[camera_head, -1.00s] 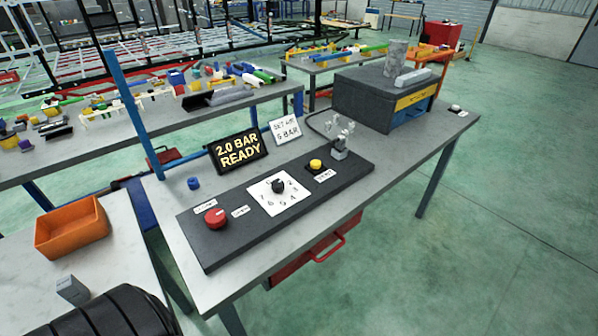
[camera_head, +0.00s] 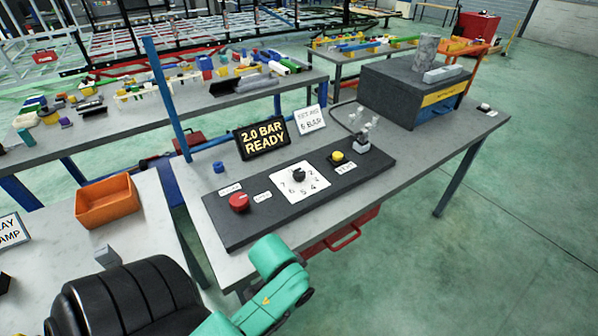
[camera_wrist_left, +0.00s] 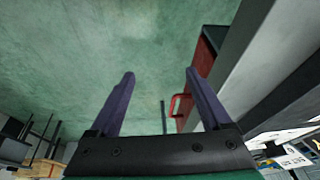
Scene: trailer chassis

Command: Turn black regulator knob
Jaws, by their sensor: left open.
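The black regulator knob (camera_head: 299,174) sits in the middle of a white numbered dial plate (camera_head: 284,183) on the dark panel (camera_head: 236,230). The display (camera_head: 262,138) behind it reads "2.0 BAR READY", and a white card (camera_head: 309,119) beside it seems to read "SET AIR 5 BAR". A teal arm link of mine shows at the bottom of the head view, in front of the bench; no gripper fingers show there. In the left wrist view my left gripper (camera_wrist_left: 160,76) is open and empty, with green floor behind its fingers. My right gripper is not in view.
A red button (camera_head: 239,202) and a yellow button (camera_head: 338,156) flank the dial. A metal fitting (camera_head: 362,140) stands at the panel's right end. A red drawer with a handle (camera_head: 344,238) hangs under the bench's front edge. An orange bin (camera_head: 106,203) stands left.

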